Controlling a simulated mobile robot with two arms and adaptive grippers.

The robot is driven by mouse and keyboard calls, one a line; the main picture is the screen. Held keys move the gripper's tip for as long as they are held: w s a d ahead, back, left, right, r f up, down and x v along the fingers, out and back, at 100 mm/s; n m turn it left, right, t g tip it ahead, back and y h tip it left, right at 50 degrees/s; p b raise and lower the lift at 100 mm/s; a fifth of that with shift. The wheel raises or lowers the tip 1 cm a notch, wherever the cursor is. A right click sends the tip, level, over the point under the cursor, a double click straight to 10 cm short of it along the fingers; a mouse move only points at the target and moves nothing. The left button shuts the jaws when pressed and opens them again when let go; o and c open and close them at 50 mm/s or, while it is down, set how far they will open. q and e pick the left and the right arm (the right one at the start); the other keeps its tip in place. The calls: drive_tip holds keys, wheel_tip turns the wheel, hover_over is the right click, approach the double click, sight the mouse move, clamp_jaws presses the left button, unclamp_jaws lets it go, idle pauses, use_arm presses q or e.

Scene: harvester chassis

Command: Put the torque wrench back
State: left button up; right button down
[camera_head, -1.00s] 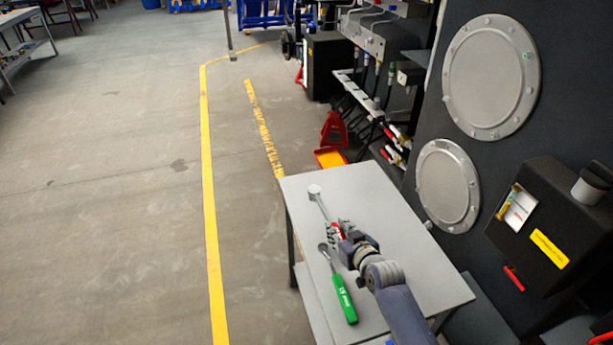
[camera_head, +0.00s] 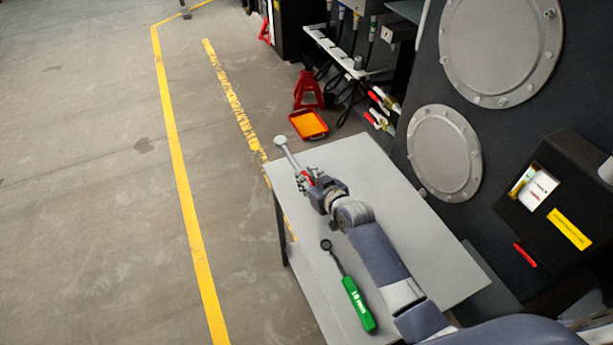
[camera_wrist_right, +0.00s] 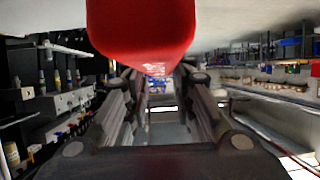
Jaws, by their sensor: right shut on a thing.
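My right gripper (camera_head: 305,182) is shut on a torque wrench with a red handle and a silver shaft and head (camera_head: 288,153). In the head view it is at the far left corner of the grey table, and the wrench head overlaps the table's far edge. The red handle also fills the top of the right wrist view (camera_wrist_right: 142,25), between my finger links. My fingers hide part of the handle. A second wrench, green-handled (camera_head: 359,305), lies on the table apart from my gripper. My left gripper is not in view.
The grey table (camera_head: 352,160) is mostly bare. Beyond it are an orange tray (camera_head: 309,124) and a red stand (camera_head: 308,92) on the floor. A dark panel with round covers (camera_head: 444,153) and a black box (camera_head: 560,190) stand to the right. Open floor lies left.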

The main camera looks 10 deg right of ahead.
drive_tip(key=shift+f, duration=0.3)
drive_tip(key=shift+w+f+b, duration=0.1)
drive_tip(key=shift+f+b, duration=0.7)
drive_tip(key=shift+b, duration=0.05)
wheel_tip(320, 180, down, 2)
drive_tip(key=shift+f+b, duration=0.2)
drive_tip(key=shift+b, duration=0.7)
drive_tip(key=shift+f+b, duration=0.6)
drive_tip(key=shift+f, duration=0.15)
drive_tip(key=shift+f+b, duration=0.45)
drive_tip(key=shift+f, duration=0.2)
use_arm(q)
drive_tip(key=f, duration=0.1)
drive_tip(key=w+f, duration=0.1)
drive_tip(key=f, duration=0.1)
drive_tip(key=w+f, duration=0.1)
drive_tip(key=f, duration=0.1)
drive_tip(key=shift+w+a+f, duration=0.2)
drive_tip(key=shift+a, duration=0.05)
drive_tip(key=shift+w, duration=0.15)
